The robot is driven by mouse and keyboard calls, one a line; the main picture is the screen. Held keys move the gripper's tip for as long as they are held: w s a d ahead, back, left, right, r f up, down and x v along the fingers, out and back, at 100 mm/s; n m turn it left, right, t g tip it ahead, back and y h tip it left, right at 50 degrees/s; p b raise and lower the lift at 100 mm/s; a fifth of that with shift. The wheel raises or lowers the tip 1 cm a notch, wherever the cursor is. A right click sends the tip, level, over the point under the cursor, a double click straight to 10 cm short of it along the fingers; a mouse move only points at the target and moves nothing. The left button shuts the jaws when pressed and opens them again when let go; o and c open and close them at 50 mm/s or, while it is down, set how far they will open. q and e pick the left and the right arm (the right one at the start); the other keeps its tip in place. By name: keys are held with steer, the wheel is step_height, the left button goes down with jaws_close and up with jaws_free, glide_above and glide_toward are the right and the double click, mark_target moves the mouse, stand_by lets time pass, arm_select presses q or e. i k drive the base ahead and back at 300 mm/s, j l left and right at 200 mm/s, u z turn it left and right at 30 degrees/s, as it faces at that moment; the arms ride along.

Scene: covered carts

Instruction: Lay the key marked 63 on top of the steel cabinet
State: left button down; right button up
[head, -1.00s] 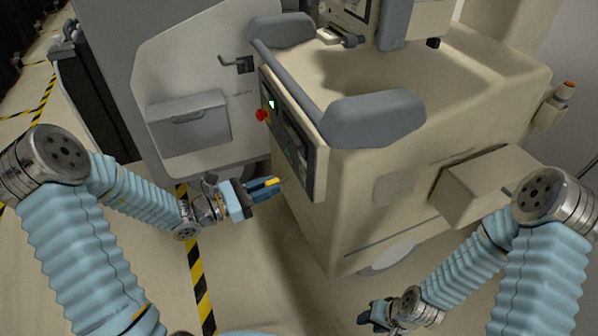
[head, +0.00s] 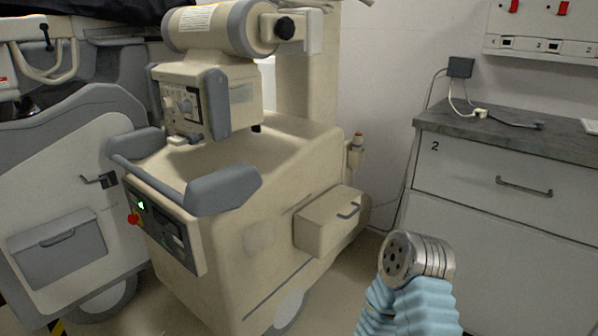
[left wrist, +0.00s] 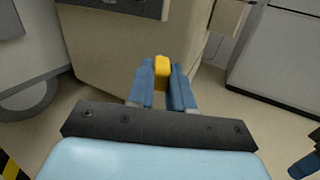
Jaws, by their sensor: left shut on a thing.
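My left gripper (left wrist: 162,80) is shut on a small yellow thing (left wrist: 162,68), probably the key or its tag. No number can be read on it. The head view does not show this gripper. Part of my right gripper (left wrist: 304,165) shows at the lower right edge of the left wrist view, too cut off to judge its jaws. In the head view a pale drawer cabinet (head: 490,235) with a grey top (head: 540,143) and a drawer marked 2 stands at the right. I cannot tell whether it is the steel cabinet.
A beige wheeled machine (head: 270,220) with grey handles stands in the middle. A grey-white cart (head: 80,185) is at the left. Cables and a dark plug box (head: 460,67) are at the cabinet top's back left. Much of that top is clear.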

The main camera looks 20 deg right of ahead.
mark_target(552, 140)
steer(key=l+z, duration=0.1)
steer(key=z, duration=0.7)
steer(key=l+z, duration=0.2)
steer(key=z, duration=0.2)
steer(key=l+z, duration=0.1)
steer(key=z, duration=0.3)
